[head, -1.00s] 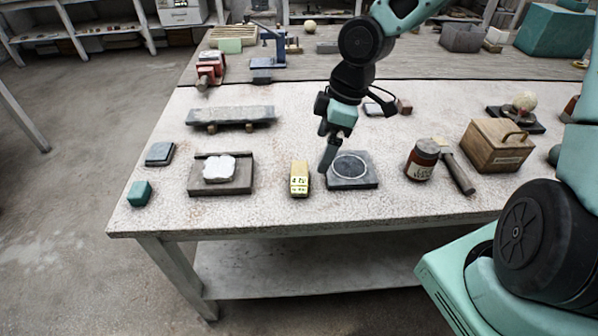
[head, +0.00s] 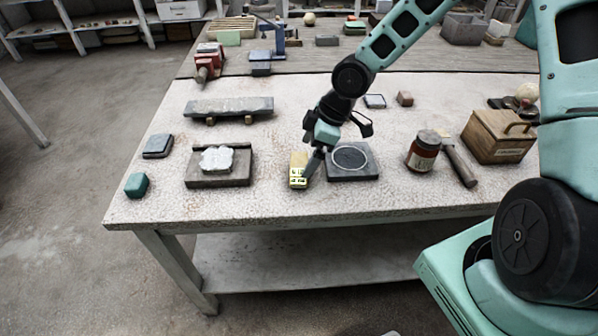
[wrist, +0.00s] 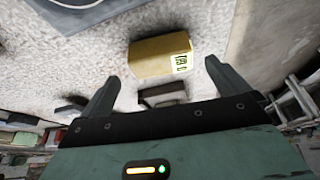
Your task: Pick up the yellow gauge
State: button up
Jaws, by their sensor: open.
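The yellow gauge (head: 298,171) is a small yellow block with a marked pale face at its front end. It lies on the speckled table left of the dark slab with a ring. My gripper (head: 312,163) is just above and at the right side of the gauge in the head view, partly hiding its edge. In the wrist view the gauge (wrist: 164,57) lies beyond the fingertips, roughly centred between them and apart from both. My gripper (wrist: 160,72) is open, with nothing between its fingers.
The dark slab with a ring (head: 352,160) lies close to the right of the gauge. A plaster piece on a wooden board (head: 220,180) is to the left. A jar (head: 423,152) and a wooden box (head: 497,138) stand further right. The table front edge is near.

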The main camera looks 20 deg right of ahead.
aim_at(300, 163)
jog(key=shift+a+b+x, duration=0.2)
jog(key=shift+b+x, duration=0.1)
jog(key=shift+x, duration=2.5)
jog(key=shift+r, duration=0.15)
jog(key=c, duration=1)
